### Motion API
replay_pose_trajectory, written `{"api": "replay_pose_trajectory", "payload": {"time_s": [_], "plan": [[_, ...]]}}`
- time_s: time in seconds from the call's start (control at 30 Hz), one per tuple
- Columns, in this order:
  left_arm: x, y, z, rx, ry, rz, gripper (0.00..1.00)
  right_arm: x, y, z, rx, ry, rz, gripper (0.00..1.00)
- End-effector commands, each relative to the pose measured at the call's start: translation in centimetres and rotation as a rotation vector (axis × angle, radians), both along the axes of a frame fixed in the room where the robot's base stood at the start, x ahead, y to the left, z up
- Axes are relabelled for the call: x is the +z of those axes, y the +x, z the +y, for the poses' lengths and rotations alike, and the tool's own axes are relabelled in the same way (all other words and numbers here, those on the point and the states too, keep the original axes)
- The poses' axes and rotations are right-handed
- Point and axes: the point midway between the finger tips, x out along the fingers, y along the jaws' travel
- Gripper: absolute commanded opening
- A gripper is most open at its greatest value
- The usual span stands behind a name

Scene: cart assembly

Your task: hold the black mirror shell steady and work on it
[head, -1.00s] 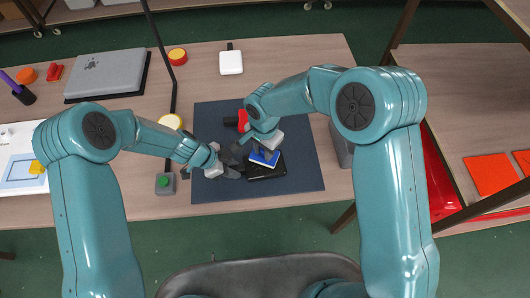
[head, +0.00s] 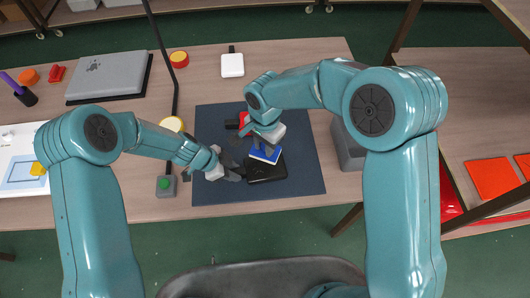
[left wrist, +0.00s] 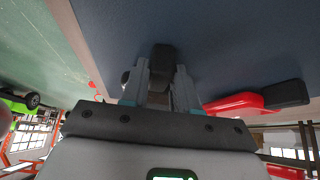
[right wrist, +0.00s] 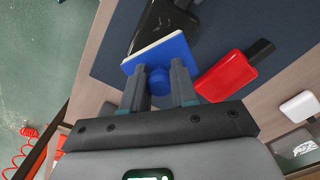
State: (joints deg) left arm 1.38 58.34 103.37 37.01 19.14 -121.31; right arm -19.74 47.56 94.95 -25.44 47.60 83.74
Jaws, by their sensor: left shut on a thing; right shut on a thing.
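The black mirror shell (head: 268,168) lies on the dark mat in the head view. My left gripper (head: 238,173) is shut on its left end; the left wrist view shows a dark piece of the shell (left wrist: 163,62) between the fingers. My right gripper (head: 266,145) is shut on the knob of a blue block (head: 263,155) with a pale pad. In the right wrist view the blue block (right wrist: 162,60) overlaps the shell (right wrist: 155,22). I cannot tell whether the pad touches it. My left fingers and the block hide parts of the shell.
A red tool with a black end (right wrist: 225,76) lies on the dark mat (head: 305,178) close to my right gripper. A grey bin (head: 348,150) stands right of the mat. A grey box with a green button (head: 166,186) stands left. The mat's front right is clear.

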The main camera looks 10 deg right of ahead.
Motion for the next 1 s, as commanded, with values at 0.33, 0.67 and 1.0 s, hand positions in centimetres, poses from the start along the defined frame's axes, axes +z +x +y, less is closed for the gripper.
{"api": "replay_pose_trajectory", "payload": {"time_s": [0.33, 0.67, 1.0], "plan": [[0.0, 0.0, 0.0, 0.000, 0.000, 0.000, 0.00, -0.3, -1.5, -0.1, 0.000, 0.000, 0.000, 0.00], [0.0, 0.0, 0.0, 0.001, 0.000, -0.001, 0.00, -2.6, -1.6, -0.2, -0.001, -0.001, 0.002, 0.00], [0.0, 0.0, 0.0, 0.000, 0.000, 0.000, 0.00, -5.7, -1.5, -0.2, 0.000, -0.001, 0.002, 0.00]]}}
